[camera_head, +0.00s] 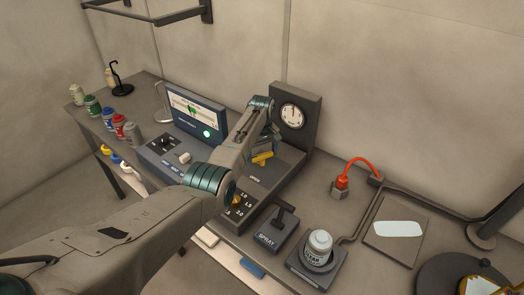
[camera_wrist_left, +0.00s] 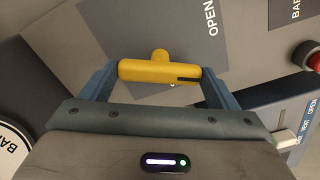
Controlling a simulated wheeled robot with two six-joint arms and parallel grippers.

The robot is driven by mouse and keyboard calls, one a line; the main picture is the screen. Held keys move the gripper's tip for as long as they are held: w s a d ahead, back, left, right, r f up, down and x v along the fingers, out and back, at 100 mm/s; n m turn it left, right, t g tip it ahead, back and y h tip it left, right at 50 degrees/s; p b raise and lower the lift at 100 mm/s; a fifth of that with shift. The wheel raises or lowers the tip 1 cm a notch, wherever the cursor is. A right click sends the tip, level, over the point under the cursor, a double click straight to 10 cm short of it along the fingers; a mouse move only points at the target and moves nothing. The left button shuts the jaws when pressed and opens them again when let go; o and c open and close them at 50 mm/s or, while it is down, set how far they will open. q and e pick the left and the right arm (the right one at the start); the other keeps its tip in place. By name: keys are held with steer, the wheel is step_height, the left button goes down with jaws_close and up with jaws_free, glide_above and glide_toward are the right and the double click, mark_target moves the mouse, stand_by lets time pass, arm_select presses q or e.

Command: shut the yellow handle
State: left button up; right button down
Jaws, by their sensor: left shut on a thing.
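The yellow handle (camera_head: 262,158) is on the sloped top of the grey control console, below the round gauge. In the left wrist view the yellow handle (camera_wrist_left: 159,71) is a bar lying crosswise, with its round pivot stub pointing up in the picture. My left gripper (camera_head: 261,150) is at the handle, and its blue fingers (camera_wrist_left: 159,80) stand at the two ends of the bar, shut on it. An "OPEN" label (camera_wrist_left: 210,17) is on the panel beyond the handle, to the right in the wrist view. My right gripper does not show.
A round gauge (camera_head: 292,115) stands up behind the handle. A screen (camera_head: 196,112) is left of my arm. A spray lever (camera_head: 283,217), a jar (camera_head: 318,247) and a red-tubed fitting (camera_head: 341,186) are to the right. Several small bottles line the bench at the far left.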

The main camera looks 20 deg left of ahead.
mark_target(262, 154)
arm_select(q)
steer(key=m, duration=0.3)
steer(key=m+p, duration=0.1)
steer(key=m, duration=0.2)
steer(key=shift+w+r+m, duration=0.1)
steer(key=shift+r+m, duration=0.1)
steer(key=shift+m, duration=0.1)
steer(key=m+p, duration=0.1)
steer(key=m, duration=0.5)
stand_by(0.4)
steer(key=o, duration=0.9)
step_height(262, 154, up, 11)
steer(key=b, duration=0.3)
steer(key=shift+f, duration=0.15)
